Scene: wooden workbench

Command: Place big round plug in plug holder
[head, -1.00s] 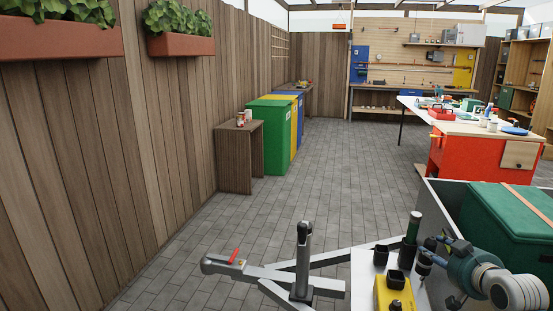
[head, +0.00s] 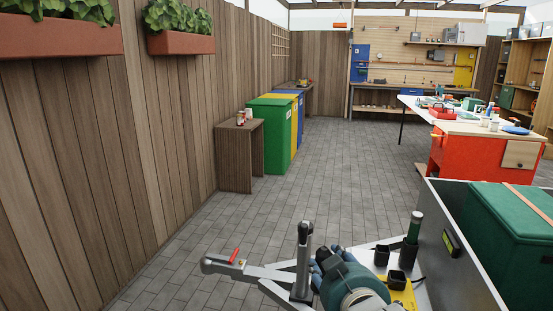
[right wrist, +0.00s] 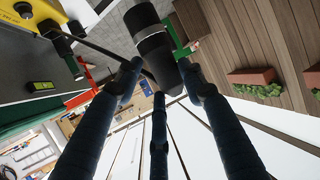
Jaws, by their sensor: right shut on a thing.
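My right gripper (head: 320,268) is low in the middle of the head view, beside the grey upright post (head: 303,258) of the trailer's drawbar. In the right wrist view its blue fingers (right wrist: 158,80) close around the end of a dark cylinder with a grey band (right wrist: 150,42), which I take to be the big round plug. Two black square cups (head: 381,257) stand by a yellow box at the trailer's front; which part is the plug holder I cannot tell. My left gripper is not in view.
The trailer's grey wall (head: 455,262) and a green box (head: 510,235) are at right. The drawbar (head: 240,268) reaches left. Open paving (head: 310,165) lies beyond.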

